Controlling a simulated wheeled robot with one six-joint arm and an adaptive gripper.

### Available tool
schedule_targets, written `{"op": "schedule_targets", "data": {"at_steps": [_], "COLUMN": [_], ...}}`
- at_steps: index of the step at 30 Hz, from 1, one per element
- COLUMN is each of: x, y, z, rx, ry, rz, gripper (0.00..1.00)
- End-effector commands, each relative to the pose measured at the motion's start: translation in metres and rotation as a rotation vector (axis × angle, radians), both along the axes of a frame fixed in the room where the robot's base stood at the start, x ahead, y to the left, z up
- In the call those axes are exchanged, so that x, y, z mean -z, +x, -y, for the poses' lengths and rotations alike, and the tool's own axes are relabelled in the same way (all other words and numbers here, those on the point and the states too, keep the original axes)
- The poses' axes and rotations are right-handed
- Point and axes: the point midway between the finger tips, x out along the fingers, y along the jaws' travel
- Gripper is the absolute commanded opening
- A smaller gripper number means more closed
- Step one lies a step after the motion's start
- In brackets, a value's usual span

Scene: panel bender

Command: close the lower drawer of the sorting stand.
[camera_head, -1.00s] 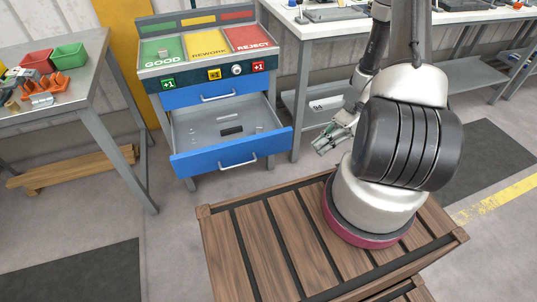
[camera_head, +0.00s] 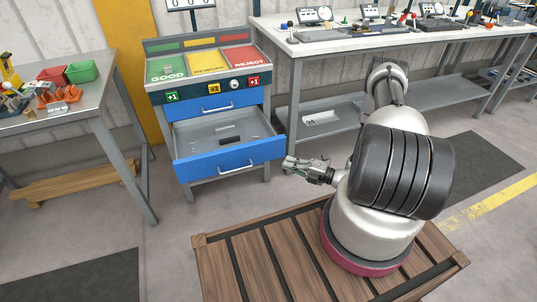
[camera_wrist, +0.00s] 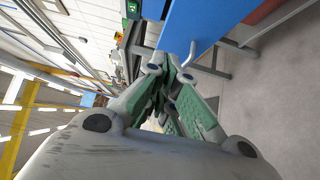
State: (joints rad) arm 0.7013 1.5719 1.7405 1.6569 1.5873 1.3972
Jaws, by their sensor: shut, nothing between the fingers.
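The sorting stand (camera_head: 205,92) has a lower drawer (camera_head: 230,159) with a blue front and a grey handle. This drawer is pulled out, and its grey inside shows a few small dark and light items. The upper blue drawer (camera_head: 213,107) is shut. My gripper (camera_head: 290,163) is shut and empty, just right of the lower drawer's front right corner; I cannot tell whether it touches. In the wrist view, the green-padded fingers of my gripper (camera_wrist: 170,62) point toward a blue drawer panel (camera_wrist: 190,28) with its handle (camera_wrist: 207,72).
A left table (camera_head: 95,90) holds red and green bins and orange parts. A long white workbench (camera_head: 330,48) with devices stands behind at right, with a grey shelf below. Timber (camera_head: 75,180) lies under the left table.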

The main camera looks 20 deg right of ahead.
Motion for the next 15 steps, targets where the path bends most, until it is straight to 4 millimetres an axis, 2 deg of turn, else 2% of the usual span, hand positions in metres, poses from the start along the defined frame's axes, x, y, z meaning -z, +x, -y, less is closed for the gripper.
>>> {"op": "schedule_targets", "data": {"at_steps": [5,15], "x": [0.000,0.000], "y": [0.013,0.063], "z": [-0.015,-0.066], "rx": [-0.006,-0.008], "ry": [0.003,0.001], "rz": [-0.004,-0.003], "gripper": [0.00,0.00]}}
